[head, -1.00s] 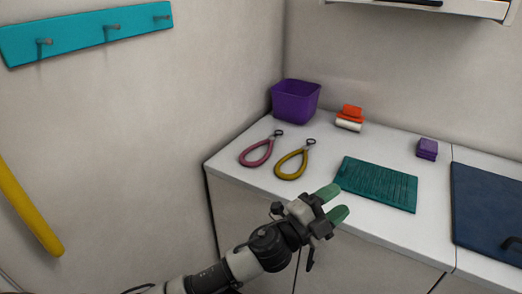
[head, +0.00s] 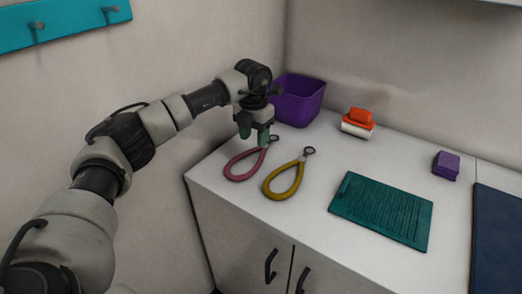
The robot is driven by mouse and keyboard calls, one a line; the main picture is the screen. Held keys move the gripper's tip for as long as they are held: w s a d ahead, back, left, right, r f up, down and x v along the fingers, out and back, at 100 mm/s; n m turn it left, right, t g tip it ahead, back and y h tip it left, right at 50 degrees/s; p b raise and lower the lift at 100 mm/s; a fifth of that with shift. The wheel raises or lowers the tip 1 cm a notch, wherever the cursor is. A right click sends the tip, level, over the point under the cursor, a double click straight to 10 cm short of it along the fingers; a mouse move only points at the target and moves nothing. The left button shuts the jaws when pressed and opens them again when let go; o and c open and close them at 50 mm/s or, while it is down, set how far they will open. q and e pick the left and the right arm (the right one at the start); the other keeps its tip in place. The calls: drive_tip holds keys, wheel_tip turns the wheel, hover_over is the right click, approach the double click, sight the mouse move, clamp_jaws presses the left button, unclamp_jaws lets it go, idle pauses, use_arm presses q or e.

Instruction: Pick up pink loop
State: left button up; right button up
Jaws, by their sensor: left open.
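The pink loop (head: 231,176) lies flat on the white counter near its left end, with a small dark ring at its far end. My left gripper (head: 254,137) points down over the far part of the pink loop, its two green fingertips apart and empty. One fingertip overlaps the loop near its narrow end in the picture; I cannot tell whether they touch. My right gripper is not in view.
A yellow loop (head: 285,186) lies just right of the pink one. A purple bin (head: 301,99) stands behind my gripper. A teal ridged mat (head: 383,209), an orange and white item (head: 358,122), purple blocks (head: 446,165) and a dark blue panel (head: 498,240) are farther right.

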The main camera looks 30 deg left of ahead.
sight(253, 169)
use_arm(q)
drive_tip(key=f, duration=0.1)
drive_tip(key=s+f, duration=0.1)
drive_tip(key=f, duration=0.1)
drive_tip(key=shift+s+a+f+p, duration=0.1)
drive_tip(key=shift+s+f+p, duration=0.25)
drive_tip(key=shift+w+f, duration=0.1)
drive_tip(key=shift+f, duration=0.3)
drive_tip(key=shift+w+f, duration=0.1)
drive_tip(key=shift+f, duration=0.25)
drive_tip(key=f, duration=0.1)
drive_tip(key=f+p, duration=0.1)
drive_tip(key=f, duration=0.1)
drive_tip(key=shift+s+d+f, duration=0.25)
drive_tip(key=shift+d, duration=0.05)
drive_tip(key=shift+f+p, duration=0.3)
drive_tip(key=shift+f, duration=0.1)
drive_tip(key=shift+w+f, duration=0.1)
drive_tip(key=shift+f, duration=0.1)
drive_tip(key=shift+c, duration=0.6)
clamp_jaws()
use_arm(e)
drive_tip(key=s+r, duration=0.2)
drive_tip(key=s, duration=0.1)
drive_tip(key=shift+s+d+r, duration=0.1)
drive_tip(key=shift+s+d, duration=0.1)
